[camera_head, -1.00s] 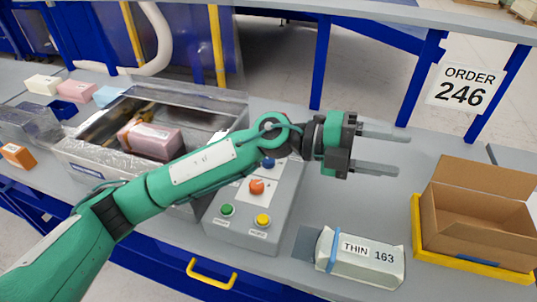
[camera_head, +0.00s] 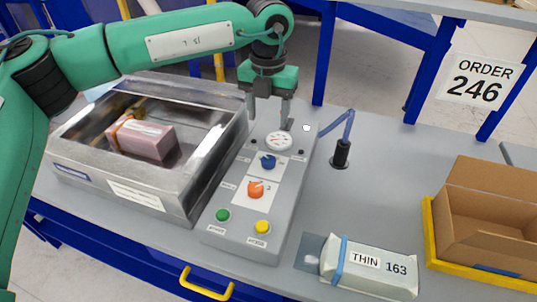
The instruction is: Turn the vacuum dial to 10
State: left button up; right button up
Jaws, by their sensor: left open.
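A grey control panel (camera_head: 235,236) stands on the bench. It carries a white round gauge (camera_head: 279,142) at the far end, then a blue knob (camera_head: 268,161) and an orange knob (camera_head: 255,189). The labels are too small to read, so I cannot tell which knob is the vacuum dial or its setting. My left gripper (camera_head: 269,122) is open and empty, pointing down over the far end of the panel by the gauge. Its fingers are apart on either side; whether they touch the panel is unclear. My right gripper is not in view.
Green (camera_head: 223,215) and yellow (camera_head: 262,227) buttons sit at the panel's near end. A clear-lidded metal chamber (camera_head: 190,195) holding a pink block (camera_head: 147,140) stands left.

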aim_at(268, 159)
pick_arm(q)
notch_tip(268, 159, down, 12)
jog(key=p, duration=0.2)
jog(key=shift+p, duration=0.4)
jog(key=shift+f, duration=0.7)
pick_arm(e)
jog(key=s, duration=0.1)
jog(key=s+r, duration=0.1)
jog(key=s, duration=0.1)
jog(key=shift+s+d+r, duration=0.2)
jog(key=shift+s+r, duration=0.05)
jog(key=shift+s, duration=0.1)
pick_arm(q)
jog(key=c, duration=1)
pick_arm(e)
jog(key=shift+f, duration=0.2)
